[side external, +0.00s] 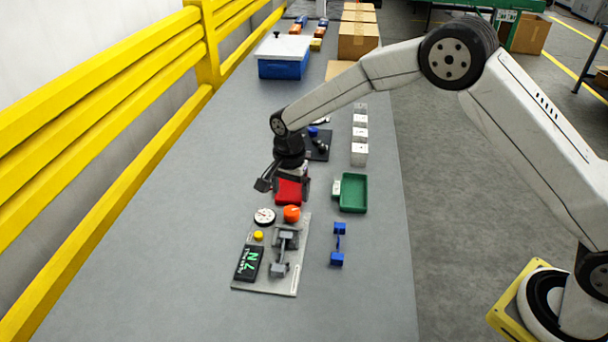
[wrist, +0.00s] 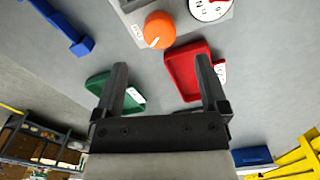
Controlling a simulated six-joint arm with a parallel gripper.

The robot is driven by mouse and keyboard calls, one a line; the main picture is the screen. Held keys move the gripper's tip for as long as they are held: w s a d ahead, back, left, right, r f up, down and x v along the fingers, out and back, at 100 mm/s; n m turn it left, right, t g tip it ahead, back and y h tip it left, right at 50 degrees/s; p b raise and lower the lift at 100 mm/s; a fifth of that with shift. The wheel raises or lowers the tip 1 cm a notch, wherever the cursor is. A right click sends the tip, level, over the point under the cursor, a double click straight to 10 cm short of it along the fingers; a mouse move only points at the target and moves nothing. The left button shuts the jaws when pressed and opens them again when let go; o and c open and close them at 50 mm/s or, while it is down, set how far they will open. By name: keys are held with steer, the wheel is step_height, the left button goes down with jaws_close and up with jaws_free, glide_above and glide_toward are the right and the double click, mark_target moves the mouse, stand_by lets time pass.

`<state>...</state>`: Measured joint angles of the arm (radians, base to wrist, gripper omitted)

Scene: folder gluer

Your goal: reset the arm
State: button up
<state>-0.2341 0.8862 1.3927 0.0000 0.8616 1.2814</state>
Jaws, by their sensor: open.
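My gripper (side external: 291,178) points down over the grey bench, above the red tray (side external: 289,192) and just behind the test fixture. In the wrist view its two fingers (wrist: 161,72) stand wide apart with nothing between them. The red tray (wrist: 188,70) shows there behind the right finger, and the green tray (wrist: 97,83) behind the left one. In the side view, the green tray (side external: 353,193) sits to the right of my gripper. Both trays look empty where visible; my gripper hides part of the red one.
White blocks (side external: 360,134) stand behind. A yellow rail (side external: 110,100) borders the left.

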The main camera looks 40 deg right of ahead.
steer(key=shift+r, duration=0.6)
steer(key=shift+s+d+r, duration=0.35)
steer(key=shift+d, duration=0.05)
steer(key=s+d+r+n+t, duration=0.1)
steer(key=s+d+r+n, duration=0.35)
steer(key=s, duration=0.75)
steer(key=s+d+r+n+t, duration=0.1)
steer(key=s+d+n+t, duration=0.1)
steer(key=s+d+n, duration=0.8)
steer(key=w+a+f+n+g, duration=0.1)
steer(key=w+a+f, duration=0.1)
steer(key=w+a, duration=0.3)
steer(key=w+a+f+n+g, duration=0.1)
steer(key=w+a, duration=0.4)
steer(key=w, duration=0.5)
steer(key=w+a+f+n+g, duration=0.1)
steer(key=w+a+f, duration=0.1)
steer(key=w+a, duration=0.3)
steer(key=shift+w+a+f+n, duration=0.1)
steer(key=shift+w+f+n, duration=0.1)
steer(key=shift+w, duration=0.5)
steer(key=shift+w+a+f+n, duration=0.1)
steer(key=shift+w+f, duration=0.1)
steer(key=shift+w, duration=0.45)
